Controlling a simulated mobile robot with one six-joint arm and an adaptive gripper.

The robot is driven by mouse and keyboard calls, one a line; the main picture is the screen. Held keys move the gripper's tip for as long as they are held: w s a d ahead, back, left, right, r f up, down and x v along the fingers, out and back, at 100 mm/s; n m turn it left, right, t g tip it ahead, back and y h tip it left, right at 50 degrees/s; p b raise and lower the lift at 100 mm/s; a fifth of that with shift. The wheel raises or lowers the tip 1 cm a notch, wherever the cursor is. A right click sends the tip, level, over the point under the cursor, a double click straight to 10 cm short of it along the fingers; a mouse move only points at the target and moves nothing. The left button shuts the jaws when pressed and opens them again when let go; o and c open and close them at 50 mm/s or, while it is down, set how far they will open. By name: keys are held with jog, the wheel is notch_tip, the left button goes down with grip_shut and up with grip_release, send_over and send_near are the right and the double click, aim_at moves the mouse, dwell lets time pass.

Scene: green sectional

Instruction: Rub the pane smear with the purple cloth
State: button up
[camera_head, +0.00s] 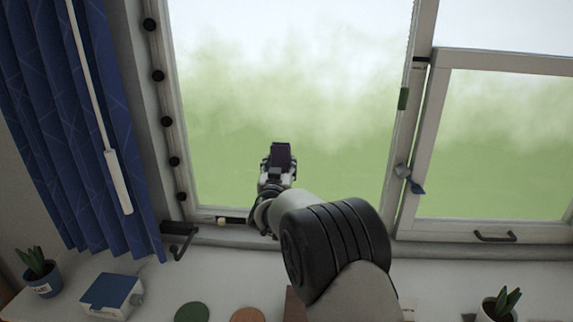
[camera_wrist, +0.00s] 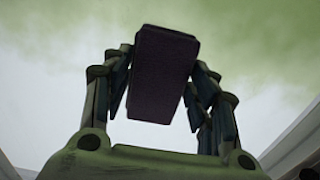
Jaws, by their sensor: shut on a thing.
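My gripper (camera_head: 279,168) is in front of the left window pane (camera_head: 330,110), in its lower middle part. It is shut on a dark purple cloth (camera_head: 281,154), which looks like a folded block. In the wrist view the purple cloth (camera_wrist: 162,75) sits between the two fingers of my gripper (camera_wrist: 160,88), slightly tilted. I cannot tell whether the cloth touches the glass. I cannot make out a distinct smear; whitish cloudy areas over green show through the pane.
A blue curtain (camera_head: 75,120) with a white wand (camera_head: 118,182) hangs at left. The right window sash (camera_head: 495,145) has a dark handle (camera_head: 495,237). Below are a blue-and-white box (camera_head: 112,293), a potted plant (camera_head: 40,275), another plant (camera_head: 500,304), a green disc (camera_head: 191,312) and a brown disc (camera_head: 247,315).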

aim_at(325, 157)
jog(key=shift+a+r+p, duration=0.1)
jog(key=shift+a+p, duration=0.2)
jog(key=shift+a, duration=0.6)
jog(key=shift+w+r+p, duration=0.1)
jog(key=shift+r+p, duration=0.55)
jog(key=shift+r, duration=0.25)
jog(key=shift+d+f+b, duration=0.15)
jog(key=shift+d+b, duration=0.75)
jog(key=shift+d, duration=0.55)
jog(key=shift+d+b, duration=1.45)
jog(key=shift+d, duration=1.1)
jog(key=shift+s+d+b, duration=0.15)
jog(key=shift+d+b, duration=0.75)
jog(key=shift+d, duration=0.45)
jog(key=shift+s+d+b, duration=0.1)
jog(key=shift+d+b, duration=0.75)
jog(key=shift+d, duration=0.45)
jog(key=shift+s+d, duration=0.1)
jog(key=shift+d, duration=1)
jog(key=shift+s, duration=0.1)
jog(key=shift+s+a, duration=0.15)
jog(key=shift+s, duration=2.8)
